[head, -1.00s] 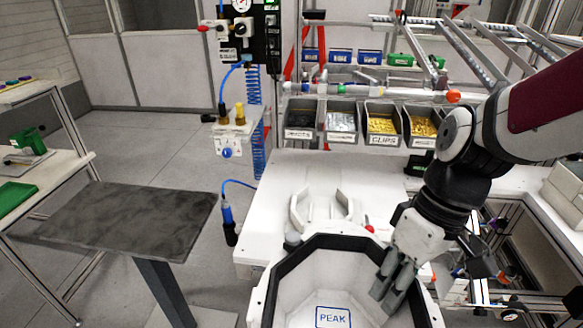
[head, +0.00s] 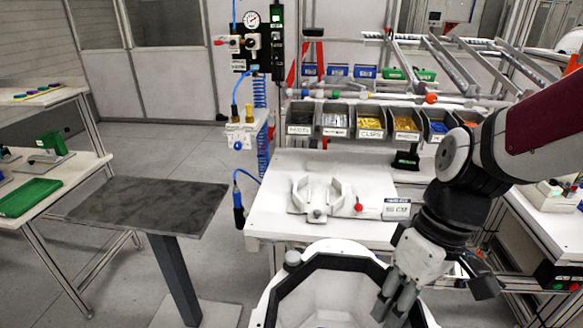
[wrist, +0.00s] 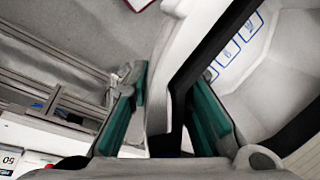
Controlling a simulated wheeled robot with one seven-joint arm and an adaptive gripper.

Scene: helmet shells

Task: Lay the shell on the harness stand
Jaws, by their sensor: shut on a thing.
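The shell (head: 322,294) is a large white bowl, open side up, with a black inner rim, at the bottom of the head view; its lower part is cut off by the frame. My gripper (head: 390,300) is shut on the shell's right wall. In the wrist view, the teal finger pads of my gripper (wrist: 170,112) lie on both sides of the shell wall (wrist: 168,65). The harness stand (head: 318,198), a white cradle with raised arms, is on the white bench beyond the shell. It looks empty, and the shell is apart from it.
The white bench (head: 275,225) has a red-knobbed part (head: 359,206) and a small labelled block (head: 397,209) right of the stand. Bins (head: 370,122) line its back. A dark grey table (head: 150,205) stands at left, its top bare.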

